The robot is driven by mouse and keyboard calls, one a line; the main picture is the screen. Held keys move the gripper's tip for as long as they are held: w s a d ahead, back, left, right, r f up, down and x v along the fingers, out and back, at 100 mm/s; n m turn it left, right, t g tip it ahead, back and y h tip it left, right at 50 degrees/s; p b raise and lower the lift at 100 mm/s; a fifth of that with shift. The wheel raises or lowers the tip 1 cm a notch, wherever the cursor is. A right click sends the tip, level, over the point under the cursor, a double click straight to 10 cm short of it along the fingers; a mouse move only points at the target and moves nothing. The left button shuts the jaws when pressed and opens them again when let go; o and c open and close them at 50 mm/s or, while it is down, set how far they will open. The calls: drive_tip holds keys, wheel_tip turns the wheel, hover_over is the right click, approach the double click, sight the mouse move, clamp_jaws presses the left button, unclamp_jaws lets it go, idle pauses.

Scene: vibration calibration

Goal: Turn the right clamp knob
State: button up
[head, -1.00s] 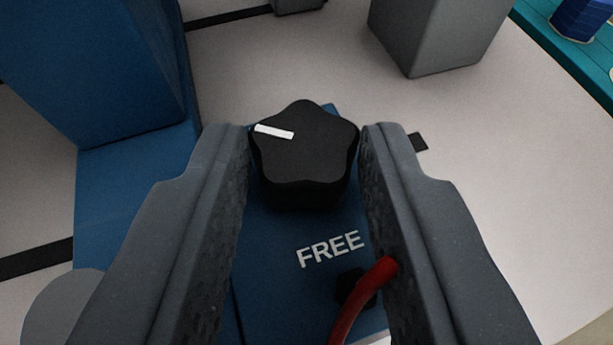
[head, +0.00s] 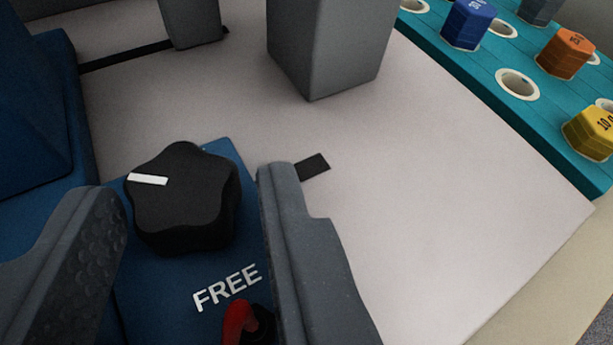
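The black clamp knob (head: 188,205) is star-shaped with a white pointer line on its top left, and it sits on a blue base plate (head: 150,290). The white word FREE is printed on the plate in front of it. My gripper (head: 190,185) is open, with one finger on each side of the knob. A gap shows between the knob and the right finger; the left finger also looks apart from it. A red lever or cable end (head: 238,322) shows at the bottom, partly cut off by the frame and the right finger.
A blue block (head: 35,110) stands at the left. Grey posts (head: 325,50) stand behind on the pale board (head: 430,190). A teal rack (head: 540,110) at the upper right holds blue, orange and yellow weights. The board right of my gripper is clear.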

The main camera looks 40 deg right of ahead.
sight(216, 183)
drive_tip(key=shift+w+n+t+y+b, duration=0.1)
drive_tip(key=shift+n+t+y+b, duration=0.4)
drive_tip(key=shift+b, duration=1.4)
drive_tip(key=shift+f+y+b, duration=0.1)
drive_tip(key=shift+y+b, duration=0.2)
drive_tip(key=shift+b, duration=0.2)
drive_tip(key=n+y+b, duration=0.1)
drive_tip(key=n+b, duration=0.1)
drive_tip(key=b, duration=0.2)
drive_tip(key=shift+d+y, duration=0.2)
drive_tip(key=shift+y, duration=0.2)
